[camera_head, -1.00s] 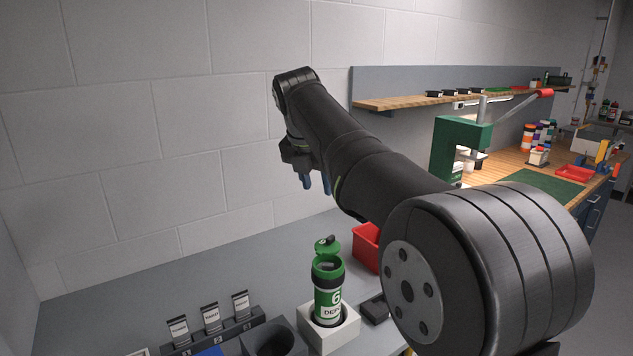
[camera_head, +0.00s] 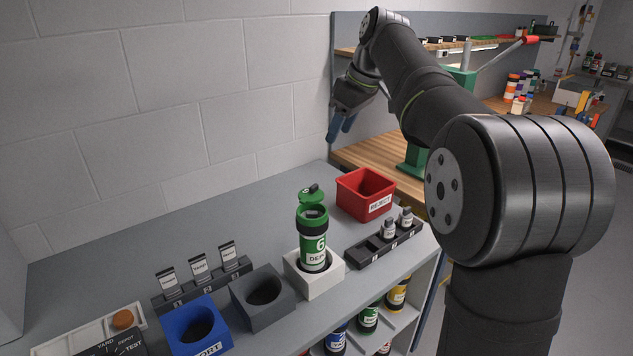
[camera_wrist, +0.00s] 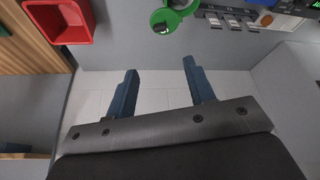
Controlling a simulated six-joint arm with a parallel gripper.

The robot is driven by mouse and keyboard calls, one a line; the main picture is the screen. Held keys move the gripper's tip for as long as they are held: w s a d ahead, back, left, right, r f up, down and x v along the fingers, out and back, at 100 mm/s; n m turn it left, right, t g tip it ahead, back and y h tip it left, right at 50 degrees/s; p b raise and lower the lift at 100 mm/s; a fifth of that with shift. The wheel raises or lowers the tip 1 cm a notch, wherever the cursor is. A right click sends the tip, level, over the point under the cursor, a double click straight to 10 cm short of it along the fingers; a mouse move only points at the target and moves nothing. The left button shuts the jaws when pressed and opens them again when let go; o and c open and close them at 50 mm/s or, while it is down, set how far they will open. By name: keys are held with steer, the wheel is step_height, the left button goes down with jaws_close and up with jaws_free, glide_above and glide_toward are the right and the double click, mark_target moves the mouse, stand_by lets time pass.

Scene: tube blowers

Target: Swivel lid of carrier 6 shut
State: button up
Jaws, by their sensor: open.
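Carrier 6 (camera_head: 315,247) is a green and black tube with a white label reading 6. It stands upright in a white square holder (camera_head: 316,281) on the grey bench. Its green lid (camera_head: 311,195) is swung aside toward the back, and the tube's mouth is uncovered. The lid also shows at the top of the wrist view (camera_wrist: 166,20). My gripper (camera_head: 341,128) is raised above and to the right of the carrier, beyond the red bin. Its blue fingers (camera_wrist: 160,85) are apart with nothing between them.
A red REJECT bin (camera_head: 366,208) stands right of the carrier. A black rack (camera_head: 384,245) with small vials lies in front of it. A dark grey holder (camera_head: 263,297) and a blue holder (camera_head: 196,325) are to the left. Bench behind the carrier is clear.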

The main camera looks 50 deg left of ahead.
mark_target(315, 186)
steer(key=x, duration=1.7)
steer(key=shift+s+f, duration=0.1)
steer(key=c, duration=1)
